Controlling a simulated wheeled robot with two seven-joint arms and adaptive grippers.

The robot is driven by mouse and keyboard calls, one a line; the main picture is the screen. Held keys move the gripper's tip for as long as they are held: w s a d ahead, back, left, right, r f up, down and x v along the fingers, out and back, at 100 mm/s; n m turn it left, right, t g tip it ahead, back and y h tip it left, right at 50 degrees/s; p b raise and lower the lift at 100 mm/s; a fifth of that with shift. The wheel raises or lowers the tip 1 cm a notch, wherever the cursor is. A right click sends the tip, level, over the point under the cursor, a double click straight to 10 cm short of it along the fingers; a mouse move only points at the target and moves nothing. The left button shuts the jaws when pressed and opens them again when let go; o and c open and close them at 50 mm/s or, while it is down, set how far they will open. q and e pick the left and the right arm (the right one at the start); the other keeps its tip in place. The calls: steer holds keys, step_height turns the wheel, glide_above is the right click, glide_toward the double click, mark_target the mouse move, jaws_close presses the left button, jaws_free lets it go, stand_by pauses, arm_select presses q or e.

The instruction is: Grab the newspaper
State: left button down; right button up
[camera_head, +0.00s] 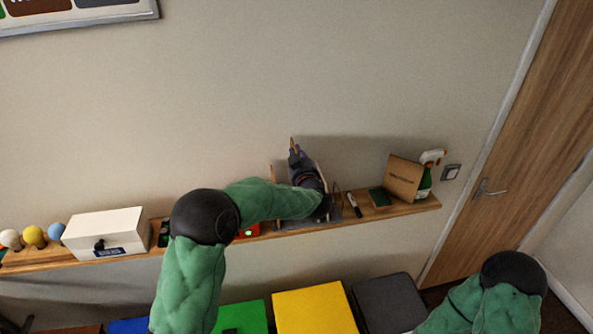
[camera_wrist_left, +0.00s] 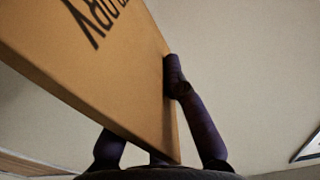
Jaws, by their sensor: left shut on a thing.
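My left gripper (camera_head: 296,155) is above the shelf, seen from behind and partly hidden by its own wrist. In the left wrist view its dark fingers (camera_wrist_left: 150,110) are shut on a flat tan slab (camera_wrist_left: 95,65) with large dark letters, only partly readable. The slab's narrow edge (camera_head: 291,144) shows as a thin tan strip at the fingertips in the head view. I cannot tell from its look whether this slab is the newspaper, and no other newspaper is clearly seen. My right gripper is out of the picture; only its arm shows at lower right.
The wooden shelf (camera_head: 400,210) carries a white box (camera_head: 105,233), several balls, a dark marker-like thing (camera_head: 354,205), an open brown lettered panel (camera_head: 403,178) and a green bottle (camera_head: 424,187). Coloured bins, one yellow (camera_head: 314,312), stand below. A door (camera_head: 505,150) is at right.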

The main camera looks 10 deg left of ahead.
arm_select(q)
step_height(320, 180, up, 8)
stand_by(0.4)
steer(key=shift+f, duration=0.15)
